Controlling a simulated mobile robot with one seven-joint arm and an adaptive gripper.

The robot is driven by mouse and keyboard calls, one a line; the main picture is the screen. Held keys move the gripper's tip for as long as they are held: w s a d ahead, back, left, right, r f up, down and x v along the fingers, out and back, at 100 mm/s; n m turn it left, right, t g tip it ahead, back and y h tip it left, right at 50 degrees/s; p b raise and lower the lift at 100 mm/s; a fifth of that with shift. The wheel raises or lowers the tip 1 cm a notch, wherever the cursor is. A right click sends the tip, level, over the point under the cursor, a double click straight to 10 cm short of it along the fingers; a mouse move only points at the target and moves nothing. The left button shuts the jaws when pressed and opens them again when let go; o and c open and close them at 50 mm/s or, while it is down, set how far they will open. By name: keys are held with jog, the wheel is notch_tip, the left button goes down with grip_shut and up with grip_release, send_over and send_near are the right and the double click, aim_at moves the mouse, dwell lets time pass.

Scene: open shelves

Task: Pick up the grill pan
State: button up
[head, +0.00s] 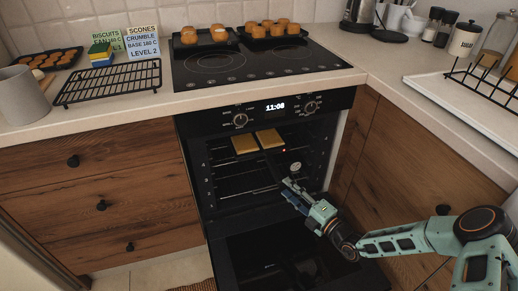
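Two square golden slices (258,141) lie side by side high inside the open oven. They appear to rest on a dark pan, which I take for the grill pan (262,155); its outline is hard to make out against the dark oven. My gripper (287,187) is at the right of the oven opening, in front of and below the slices. Its fingers are dark and small here, so whether they are open, shut or touching the pan cannot be seen.
The oven door (275,258) is folded down below my arm. Oven racks (238,183) sit lower inside. A black hob (250,62) above carries two trays of buns. A black cooling rack (108,84) is on the left counter, and a white tray (470,95) with a rack is on the right.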

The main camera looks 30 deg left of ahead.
aim_at(274, 176)
jog(key=b+x, duration=0.3)
jog(key=x, duration=0.7)
jog(key=shift+a, duration=0.25)
grip_shut()
jog(key=shift+r, duration=0.2)
